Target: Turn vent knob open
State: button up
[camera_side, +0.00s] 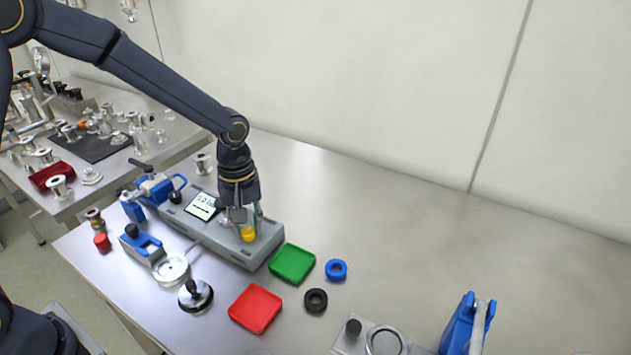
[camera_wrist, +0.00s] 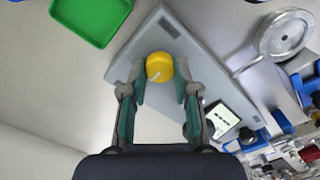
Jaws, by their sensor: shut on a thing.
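The yellow vent knob (camera_wrist: 159,67) stands on the grey control box (camera_side: 182,221), near the box's right end in the side view. It carries a pale pointer line, slanting in the wrist view. My gripper (camera_side: 241,226) points straight down over the knob, and its fingers are shut on it. In the wrist view my gripper (camera_wrist: 158,76) has one finger on each side of the knob. The side view shows the yellow knob (camera_side: 248,234) low between the fingers, partly hidden by them. A small white display (camera_side: 202,206) sits on the box left of the knob.
A green tray (camera_side: 292,264) and a red tray (camera_side: 255,308) lie near the box. A blue ring (camera_side: 336,270) and a black ring (camera_side: 315,300) lie to the right. Blue clamps and metal flanges crowd the left. The table's back right is clear.

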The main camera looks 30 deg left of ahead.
grip_shut()
jog(key=shift+m, duration=0.3)
jog(key=m, duration=0.6)
jog(key=shift+m, duration=0.3)
jog(key=m, duration=0.6)
jog(key=shift+d, duration=0.15)
jog(key=m, duration=0.6)
jog(key=shift+m, duration=0.3)
jog(key=m, duration=0.6)
jog(key=shift+d, duration=0.1)
jog(key=shift+m, duration=0.4)
